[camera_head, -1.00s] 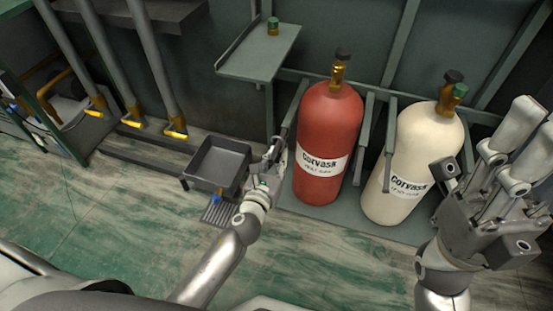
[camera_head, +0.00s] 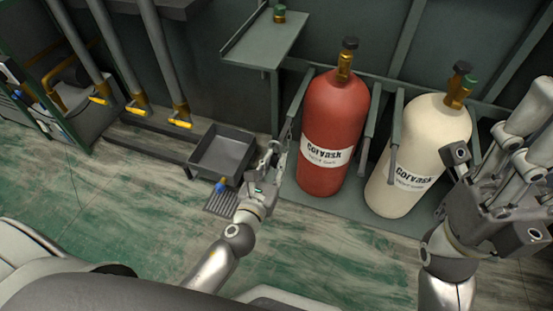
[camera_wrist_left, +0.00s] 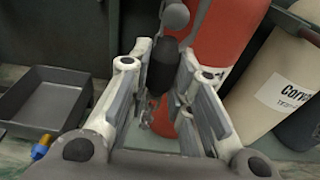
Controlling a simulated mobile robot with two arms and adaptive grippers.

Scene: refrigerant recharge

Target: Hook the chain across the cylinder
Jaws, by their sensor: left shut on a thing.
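A red cylinder (camera_head: 334,115) with a white label and brass valve stands upright in a rack bay; its lower body also shows in the left wrist view (camera_wrist_left: 222,38). A cream cylinder (camera_head: 415,150) stands upright in the bay to its right. My left gripper (camera_head: 271,160) is just left of the red cylinder's front, near the bay's left post. In the left wrist view its fingers are shut on a dark rounded piece (camera_wrist_left: 163,66), probably the chain's end piece. I cannot make out the chain clearly. My right gripper (camera_head: 500,165) is in front of the cream cylinder's right side; its fingertips are unclear.
A grey tray (camera_head: 203,166) stands left of my left gripper, with a blue-tipped brass fitting (camera_head: 221,185) by it. A small shelf (camera_head: 243,54) juts out above. Dark posts (camera_head: 396,125) flank the cylinders.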

